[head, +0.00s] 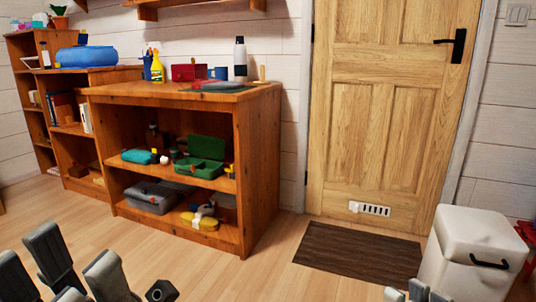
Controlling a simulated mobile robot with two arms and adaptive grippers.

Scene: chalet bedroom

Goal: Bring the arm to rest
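My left gripper (56,266) shows at the bottom left of the head view. Its grey fingers stand spread apart, with floor visible between them and nothing held. My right gripper (418,292) is at the bottom edge, right of the middle. Only its grey fingertips show, close together, and the rest is cut off by the frame. Neither gripper touches any furniture.
A wooden shelf unit (242,165) with several items stands ahead at left. A dark doormat (360,253) lies before the closed wooden door (385,120). A white bin (470,255) stands at right, near my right gripper. Wood floor (250,280) is clear between.

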